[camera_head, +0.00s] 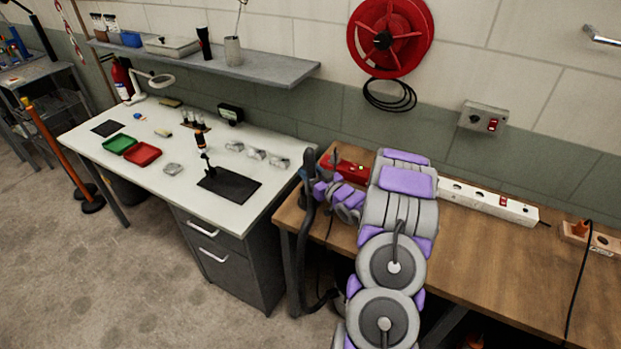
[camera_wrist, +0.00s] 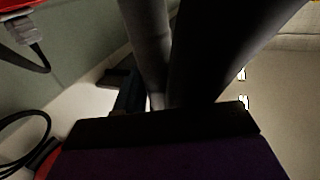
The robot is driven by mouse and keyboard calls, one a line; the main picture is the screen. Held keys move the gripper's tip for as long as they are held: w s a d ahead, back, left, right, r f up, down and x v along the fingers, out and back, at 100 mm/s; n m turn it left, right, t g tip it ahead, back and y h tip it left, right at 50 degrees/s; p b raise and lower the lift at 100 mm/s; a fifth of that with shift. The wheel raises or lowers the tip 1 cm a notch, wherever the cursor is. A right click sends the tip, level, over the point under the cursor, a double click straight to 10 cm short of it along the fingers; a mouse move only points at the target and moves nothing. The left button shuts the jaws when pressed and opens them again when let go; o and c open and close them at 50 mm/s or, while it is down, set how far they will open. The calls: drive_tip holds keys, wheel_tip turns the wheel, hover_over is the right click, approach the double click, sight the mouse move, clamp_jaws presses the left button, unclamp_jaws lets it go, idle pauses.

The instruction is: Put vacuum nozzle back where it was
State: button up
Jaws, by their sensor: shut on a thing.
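The vacuum nozzle (camera_head: 308,200) is a dark tube with a curved hose. It stands roughly upright at the left end of the wooden bench, and the hose hangs down past the bench edge. My gripper (camera_head: 316,188) is at the upper part of the tube and shut on it. In the wrist view a wide dark tube (camera_wrist: 205,50) and a greyer one beside it run up from the dark jaw edge. The fingertips are mostly hidden there, so the exact grip point is unclear.
A red device (camera_head: 350,171) lies on the wooden bench (camera_head: 480,262) behind my arm, near a white power strip (camera_head: 490,203). The white table (camera_head: 150,185) at left holds red and green trays and a black mat. A red hose reel (camera_head: 390,35) hangs on the wall.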

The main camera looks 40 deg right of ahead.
drive_tip(key=shift+a+f, duration=0.35)
drive_tip(key=shift+f, duration=0.55)
drive_tip(key=shift+d, duration=0.2)
drive_tip(key=o, duration=0.9)
drive_tip(key=shift+d+f, duration=0.1)
drive_tip(key=shift+d, duration=0.1)
drive_tip(key=shift+c, duration=0.2)
drive_tip(key=shift+o, duration=1.2)
drive_tip(key=shift+a, duration=0.25)
